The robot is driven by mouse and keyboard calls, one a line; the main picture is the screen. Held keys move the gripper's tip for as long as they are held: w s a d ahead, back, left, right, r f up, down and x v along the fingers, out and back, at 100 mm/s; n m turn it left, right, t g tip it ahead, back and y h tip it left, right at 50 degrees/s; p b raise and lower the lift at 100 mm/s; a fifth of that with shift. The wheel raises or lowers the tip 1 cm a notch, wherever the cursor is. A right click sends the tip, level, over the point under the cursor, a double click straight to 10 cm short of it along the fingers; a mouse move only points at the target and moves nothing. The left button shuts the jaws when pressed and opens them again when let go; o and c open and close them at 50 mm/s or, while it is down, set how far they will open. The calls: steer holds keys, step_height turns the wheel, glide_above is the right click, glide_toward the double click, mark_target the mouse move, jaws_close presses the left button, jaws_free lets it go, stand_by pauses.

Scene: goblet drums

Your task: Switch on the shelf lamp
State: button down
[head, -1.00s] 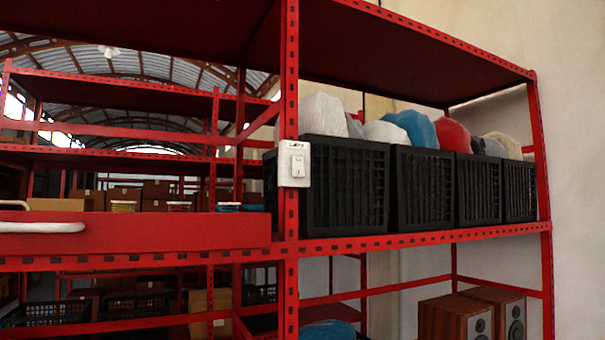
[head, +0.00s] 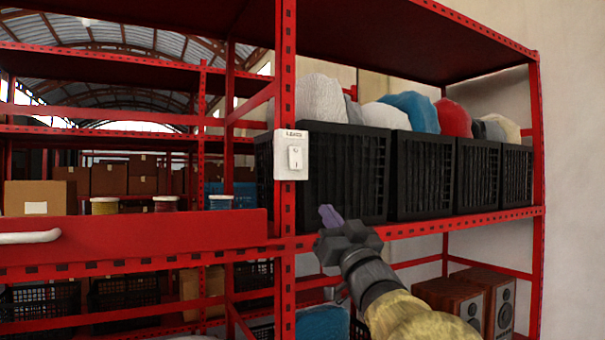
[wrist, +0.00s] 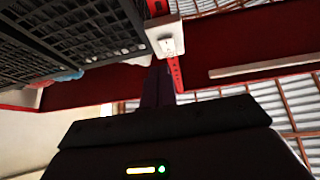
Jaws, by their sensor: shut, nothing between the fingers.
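The wall-type switch (head: 295,157) is a white box with a rocker and a small label above it. It is fixed to the front of the red shelf post (head: 288,215). The switch also shows near the top middle in the wrist view (wrist: 168,40). My gripper (head: 329,215) is below and to the right of the switch in the head view, apart from it. Its fingers are shut and empty. In the wrist view the dark fingers (wrist: 157,88) point up toward the switch. I cannot make out a lit lamp on the shelf.
Black crates (head: 345,175) stuffed with bags stand on the shelf right of the post. A red panel with a white bar (head: 30,237) is on the left. Wooden speakers (head: 470,300) stand on the lower shelf. The space in front of the switch is clear.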

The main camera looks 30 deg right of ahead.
steer(key=r, duration=0.1)
steer(key=s+r+n+t+y, duration=0.1)
steer(key=r, duration=0.1)
steer(key=shift+s+a+r+y, duration=0.1)
steer(key=shift+s+a+y, duration=0.05)
steer(key=shift+y, duration=0.15)
steer(key=p, duration=0.7)
glide_toward(298, 162)
step_height(298, 162, up, 5)
steer(key=w, duration=0.1)
steer(key=w+p, duration=0.2)
steer(key=shift+w+a+f, duration=0.25)
steer(key=shift+w+f, duration=0.35)
steer(key=shift+w, duration=0.25)
steer(key=shift+d, duration=0.1)
steer(key=shift+f, duration=0.1)
